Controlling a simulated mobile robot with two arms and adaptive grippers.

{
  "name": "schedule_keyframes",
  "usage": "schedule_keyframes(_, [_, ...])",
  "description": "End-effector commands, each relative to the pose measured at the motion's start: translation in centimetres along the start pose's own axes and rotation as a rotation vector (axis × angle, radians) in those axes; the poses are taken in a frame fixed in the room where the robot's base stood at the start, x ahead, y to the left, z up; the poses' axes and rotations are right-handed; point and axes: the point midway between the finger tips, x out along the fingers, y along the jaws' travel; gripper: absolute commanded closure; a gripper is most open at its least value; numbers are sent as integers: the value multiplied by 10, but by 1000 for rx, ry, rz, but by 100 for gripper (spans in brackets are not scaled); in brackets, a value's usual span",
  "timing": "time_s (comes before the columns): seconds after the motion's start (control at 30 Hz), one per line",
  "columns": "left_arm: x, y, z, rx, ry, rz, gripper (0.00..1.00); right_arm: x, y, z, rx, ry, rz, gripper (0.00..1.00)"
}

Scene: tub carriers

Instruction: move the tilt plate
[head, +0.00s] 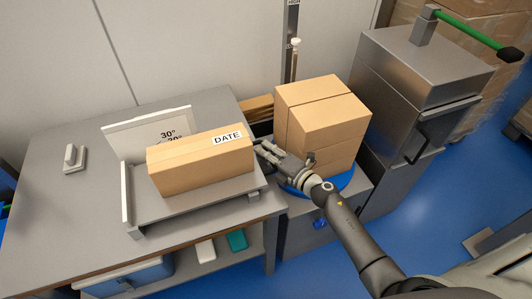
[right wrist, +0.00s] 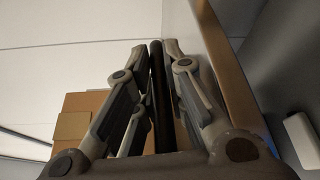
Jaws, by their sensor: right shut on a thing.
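The tilt plate (head: 200,199) is a grey plate on the table, with a white raised edge at its left and a white board marked 30° (head: 135,138) behind it. A long brown carton labelled DATE (head: 195,166) lies on the plate. I cannot tell how far the plate is tilted. My right gripper (head: 264,150) is at the plate's right end, beside the carton. In the right wrist view its fingers are shut on a thin dark bar (right wrist: 160,95), which appears to be part of the tilt plate. My left gripper is not in view.
A grey table (head: 60,220) has free room at the left, where a small grey block (head: 74,158) stands. Stacked cartons (head: 325,115) stand on a blue round base (head: 330,184) close to my right arm. A grey metal cabinet (head: 415,75) with a green-handled lever is farther right.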

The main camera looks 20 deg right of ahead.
Motion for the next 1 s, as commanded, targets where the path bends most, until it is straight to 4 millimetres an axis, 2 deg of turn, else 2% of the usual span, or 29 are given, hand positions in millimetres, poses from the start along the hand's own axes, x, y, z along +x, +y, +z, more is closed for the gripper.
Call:
schedule_keyframes(0.03, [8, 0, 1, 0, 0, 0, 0, 0, -8, -2, 7, 4, 3, 100])
schedule_keyframes(0.1, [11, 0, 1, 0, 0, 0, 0, 0, -10, -3, 14, 4, 6, 100])
schedule_keyframes(0.47, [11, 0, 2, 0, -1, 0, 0, -1, -14, -4, 23, 4, 0, 100])
schedule_keyframes(0.5, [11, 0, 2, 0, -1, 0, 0, -1, -14, -4, 23, 4, 0, 87])
schedule_keyframes(0.67, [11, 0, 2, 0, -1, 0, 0, -1, -14, -4, 23, 4, -1, 66])
schedule_keyframes(1.0, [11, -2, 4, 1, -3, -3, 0, -1, -12, -3, 21, 2, 4, 66])
